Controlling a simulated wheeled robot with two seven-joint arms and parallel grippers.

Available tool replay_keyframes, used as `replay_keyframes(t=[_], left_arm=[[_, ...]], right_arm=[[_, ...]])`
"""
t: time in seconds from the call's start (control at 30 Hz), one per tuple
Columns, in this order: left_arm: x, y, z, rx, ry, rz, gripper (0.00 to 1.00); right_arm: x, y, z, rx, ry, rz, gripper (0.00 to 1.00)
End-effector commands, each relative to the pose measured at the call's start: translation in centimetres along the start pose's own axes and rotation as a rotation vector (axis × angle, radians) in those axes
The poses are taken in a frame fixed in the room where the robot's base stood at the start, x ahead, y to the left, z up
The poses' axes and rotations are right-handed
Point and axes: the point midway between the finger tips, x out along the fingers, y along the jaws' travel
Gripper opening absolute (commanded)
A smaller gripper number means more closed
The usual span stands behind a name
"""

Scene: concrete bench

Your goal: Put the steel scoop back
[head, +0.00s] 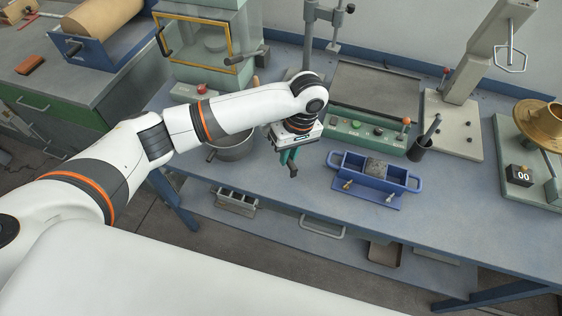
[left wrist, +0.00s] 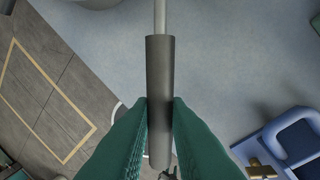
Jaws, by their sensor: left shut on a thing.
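My left gripper (head: 289,160) is over the front part of the bench, left of the blue mould. In the left wrist view its green fingers (left wrist: 160,108) are shut on the dark grey handle (left wrist: 160,85) of a tool, which I take to be the steel scoop. A thin pale metal shaft (left wrist: 160,16) runs from the handle out of the top of that view. The scoop's bowl end does not show. In the head view the gripper and arm hide most of the tool. My right gripper is not in view.
A blue mould (head: 348,162) with grey material stands right of the gripper. A metal pot (head: 236,148) is to its left, partly behind my arm. A black cup (head: 419,152) holds an upright tool. A green control panel (head: 345,130) is behind. Bare bench lies in front.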

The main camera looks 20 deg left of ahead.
Motion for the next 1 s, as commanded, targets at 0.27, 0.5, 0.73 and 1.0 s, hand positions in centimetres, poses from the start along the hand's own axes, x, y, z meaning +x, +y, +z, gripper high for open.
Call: replay_keyframes(t=[0.27,0.5,0.73,1.0], left_arm=[[3.1,-0.5,0.0,0.001,0.001,0.003,0.0],[5.2,-1.0,0.0,0.0,-0.001,-0.001,0.0],[5.2,-1.0,0.0,0.001,0.0,-0.001,0.0],[5.4,-1.1,0.0,0.001,0.0,-0.001,0.37]], right_arm=[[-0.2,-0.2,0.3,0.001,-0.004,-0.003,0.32],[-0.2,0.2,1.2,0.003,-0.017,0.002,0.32],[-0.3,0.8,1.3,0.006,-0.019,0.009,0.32],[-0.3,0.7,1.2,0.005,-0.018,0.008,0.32]])
